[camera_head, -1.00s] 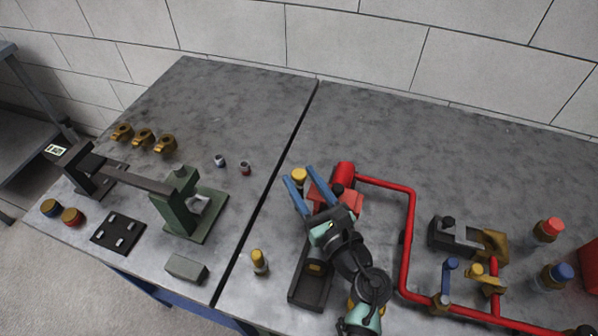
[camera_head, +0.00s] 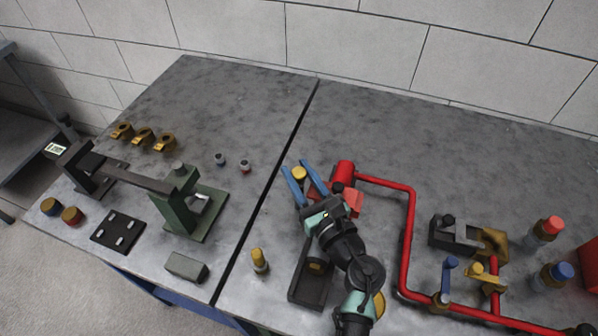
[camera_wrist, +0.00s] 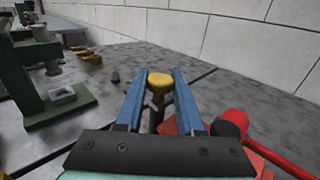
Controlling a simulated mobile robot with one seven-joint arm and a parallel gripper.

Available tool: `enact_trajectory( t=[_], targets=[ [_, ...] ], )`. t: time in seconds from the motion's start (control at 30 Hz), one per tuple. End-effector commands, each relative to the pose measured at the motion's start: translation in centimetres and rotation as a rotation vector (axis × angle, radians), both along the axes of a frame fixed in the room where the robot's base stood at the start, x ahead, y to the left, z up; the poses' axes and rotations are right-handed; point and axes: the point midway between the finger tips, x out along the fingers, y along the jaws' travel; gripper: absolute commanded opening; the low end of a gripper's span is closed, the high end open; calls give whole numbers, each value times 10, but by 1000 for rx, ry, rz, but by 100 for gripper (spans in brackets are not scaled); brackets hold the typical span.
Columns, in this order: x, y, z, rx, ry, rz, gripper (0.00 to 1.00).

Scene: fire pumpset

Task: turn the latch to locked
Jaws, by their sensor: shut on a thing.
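My gripper (camera_head: 295,166) has two long blue fingers and reaches over the right-hand table beside the red pump body (camera_head: 350,201). Its fingers are shut on a yellow round-topped knob (camera_head: 299,173). In the wrist view the knob (camera_wrist: 159,79) sits between the fingers, on a darker stem. What the stem stands on is hidden by the gripper. No part is clearly marked as the latch, and I cannot tell whether this knob belongs to it. The red pump body also shows in the wrist view (camera_wrist: 233,122), right of the fingers.
A red pipe (camera_head: 410,235) runs right of my arm. A dark tray (camera_head: 307,292) and a yellow-capped piece (camera_head: 259,262) lie near the front. A green press (camera_head: 182,205) stands on the left table. Blue- and yellow-handled valves (camera_head: 449,275) are at right. The back is clear.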

Motion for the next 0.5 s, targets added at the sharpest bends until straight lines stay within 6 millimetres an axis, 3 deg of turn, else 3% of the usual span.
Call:
enact_trajectory(
  t=[0.27,0.5],
  targets=[
    [-1,2,0,3,1,-70,0],
    [-1,4,1,2,2,-236,0]
  ],
)
